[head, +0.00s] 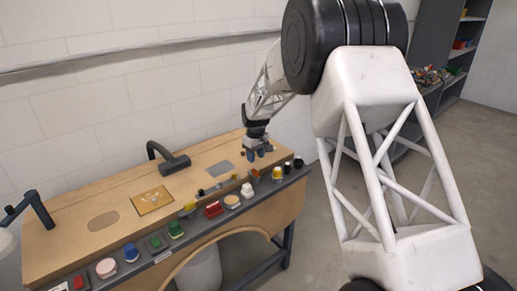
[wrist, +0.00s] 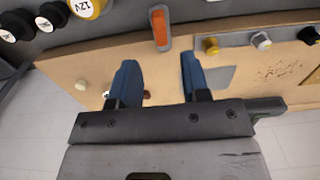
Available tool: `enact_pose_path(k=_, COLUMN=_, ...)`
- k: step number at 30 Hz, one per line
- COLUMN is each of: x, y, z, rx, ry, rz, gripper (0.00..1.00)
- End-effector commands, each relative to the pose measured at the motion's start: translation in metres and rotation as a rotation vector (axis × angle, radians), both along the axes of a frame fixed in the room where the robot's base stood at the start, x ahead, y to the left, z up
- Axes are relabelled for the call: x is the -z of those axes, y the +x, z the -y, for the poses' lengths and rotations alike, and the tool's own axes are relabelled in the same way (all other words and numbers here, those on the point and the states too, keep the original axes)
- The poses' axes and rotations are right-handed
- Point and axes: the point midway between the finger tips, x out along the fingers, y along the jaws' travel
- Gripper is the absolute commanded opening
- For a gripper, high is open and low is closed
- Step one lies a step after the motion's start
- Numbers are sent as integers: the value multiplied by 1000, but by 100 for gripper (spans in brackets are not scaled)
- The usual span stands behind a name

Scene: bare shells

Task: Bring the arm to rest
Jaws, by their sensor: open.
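My arm reaches from the right of the head view over the wooden workbench (head: 100,212). My gripper (head: 259,153) hangs above the right end of the bench, pointing down. In the wrist view my gripper (wrist: 160,80) shows two blue fingers apart, with nothing between them. The bench top (wrist: 155,60) lies beyond the fingers. I cannot tell how high the fingers are above the bench.
Along the bench's front edge stand several coloured pieces, among them a red one (head: 213,209), a green one (head: 176,229) and a yellow one (head: 277,173). A black lamp-like fixture (head: 172,162) rises at the back. A white bin (head: 200,270) stands below. Grey shelves (head: 432,45) stand at right.

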Motion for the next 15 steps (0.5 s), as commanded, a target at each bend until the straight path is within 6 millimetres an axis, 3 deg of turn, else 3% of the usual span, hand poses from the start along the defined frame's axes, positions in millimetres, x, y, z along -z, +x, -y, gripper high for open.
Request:
enact_pose_path(k=7, x=-16, y=-10, z=11, rx=20, ry=2, rz=7, gripper=43)
enact_pose_path(k=15, x=-63, y=-45, z=46, rx=90, ry=7, rz=27, gripper=43)
